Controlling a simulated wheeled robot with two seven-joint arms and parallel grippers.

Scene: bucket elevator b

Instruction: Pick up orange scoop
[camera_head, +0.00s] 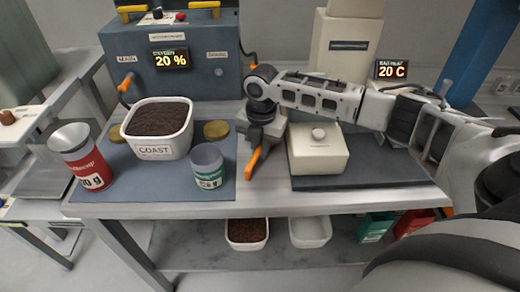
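A slim orange piece (254,162), which looks like the handle of the orange scoop, slants down beside the right edge of the left blue-grey mat. Its upper end is hidden by my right gripper (261,143), so the scoop's bowl does not show. My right arm comes in from the right, and the dark gripper points down at the orange piece, overlapping it in the picture. I cannot tell whether the fingers are around it or only in front of it. My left gripper is not in view.
Left of the gripper are a white COAST bin (164,151) of dark grounds, a grey-green cup (207,167) and a red can (94,176) with a funnel. A cream lidded box (318,159) stands close on the right. A blue-grey machine (205,62) stands behind.

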